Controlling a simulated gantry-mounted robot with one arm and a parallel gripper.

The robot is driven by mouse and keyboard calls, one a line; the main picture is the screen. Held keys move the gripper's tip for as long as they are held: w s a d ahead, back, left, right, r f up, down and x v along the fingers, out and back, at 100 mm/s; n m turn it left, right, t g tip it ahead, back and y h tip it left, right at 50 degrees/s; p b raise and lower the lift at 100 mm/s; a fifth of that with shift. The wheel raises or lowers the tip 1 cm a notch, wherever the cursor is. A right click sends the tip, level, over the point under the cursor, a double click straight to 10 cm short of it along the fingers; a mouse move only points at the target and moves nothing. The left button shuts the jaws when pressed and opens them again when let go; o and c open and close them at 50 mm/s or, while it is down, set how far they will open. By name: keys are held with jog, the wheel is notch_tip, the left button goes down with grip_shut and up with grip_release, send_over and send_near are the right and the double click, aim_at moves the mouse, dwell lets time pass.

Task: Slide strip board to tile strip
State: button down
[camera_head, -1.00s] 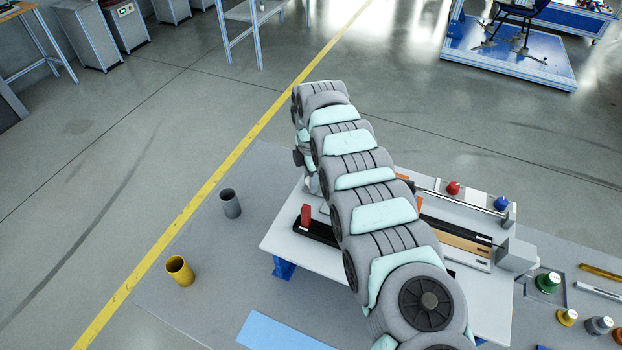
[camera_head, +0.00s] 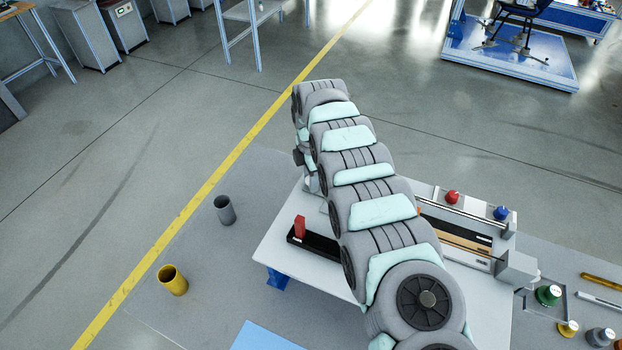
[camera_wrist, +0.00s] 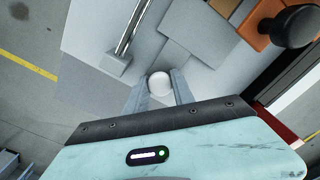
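In the wrist view the two grey fingers of my gripper (camera_wrist: 160,90) stand apart, one on each side of a round white knob (camera_wrist: 160,82). I cannot tell whether they press on it. The knob sits over a pale grey surface. Orange and tan tiles (camera_wrist: 263,20), possibly the tile strip, lie at the upper right, beside a black round knob (camera_wrist: 294,26). In the head view my arm hides my gripper. A tan and black strip (camera_head: 455,240) shows to the right of the arm; I cannot tell which part is the strip board.
The white table (camera_head: 277,246) carries a black rail with a red block (camera_head: 300,227). A metal rod (camera_head: 465,214) runs near red and blue knobs. A green knob (camera_head: 548,295) is at the right.

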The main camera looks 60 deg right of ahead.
jog(key=c, duration=1.1)
grip_release()
jog(key=shift+d, duration=0.25)
jog(key=shift+o, duration=0.2)
notch_tip(320, 180, up, 11)
jog(key=b, duration=0.2)
jog(key=shift+f, duration=0.1)
